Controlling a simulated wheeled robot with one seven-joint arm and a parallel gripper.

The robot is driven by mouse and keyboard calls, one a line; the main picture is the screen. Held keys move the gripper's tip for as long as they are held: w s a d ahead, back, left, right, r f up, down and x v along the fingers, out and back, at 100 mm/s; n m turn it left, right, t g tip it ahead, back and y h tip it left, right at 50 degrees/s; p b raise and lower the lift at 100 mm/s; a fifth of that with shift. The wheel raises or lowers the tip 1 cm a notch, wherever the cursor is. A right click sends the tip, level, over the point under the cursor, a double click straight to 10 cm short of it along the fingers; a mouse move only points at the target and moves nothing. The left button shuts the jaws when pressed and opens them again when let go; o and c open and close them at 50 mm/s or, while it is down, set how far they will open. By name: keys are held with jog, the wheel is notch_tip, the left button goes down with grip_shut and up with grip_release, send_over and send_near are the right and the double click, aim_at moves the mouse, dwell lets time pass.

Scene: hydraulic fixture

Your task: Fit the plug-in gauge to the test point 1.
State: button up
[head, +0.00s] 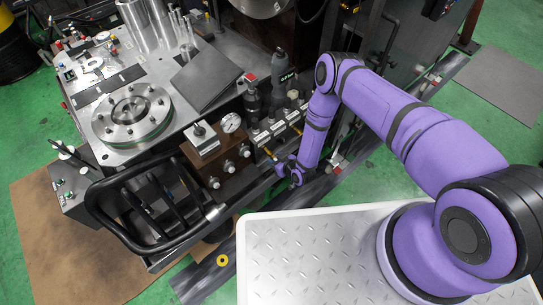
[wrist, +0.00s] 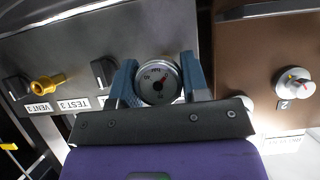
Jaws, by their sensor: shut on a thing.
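The gauge's back and plug are hidden. In the head view my gripper (head: 291,172) is low in front of the fixture's valve panel; the gauge cannot be made out there. A yellow fitting (wrist: 47,88) sits on the grey panel, left of the gauge and apart from it, above labels reading VENT 3 and TEST 3. I cannot make out a label for test point 1.
Black knobs (wrist: 104,70) stand on the grey panel close to my fingers. A brown block with a white knob (wrist: 293,83) is at the right. In the head view another gauge (head: 230,122) sits on the fixture, and a black tubular frame (head: 150,210) juts out at the front.

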jog(key=shift+w+a, duration=0.15)
jog(key=shift+w, duration=0.05)
dwell(0.6)
jog(key=o, duration=1)
jog(key=v, duration=1)
jog(key=shift+s+d+r, duration=0.2)
jog(key=shift+s+d, duration=0.05)
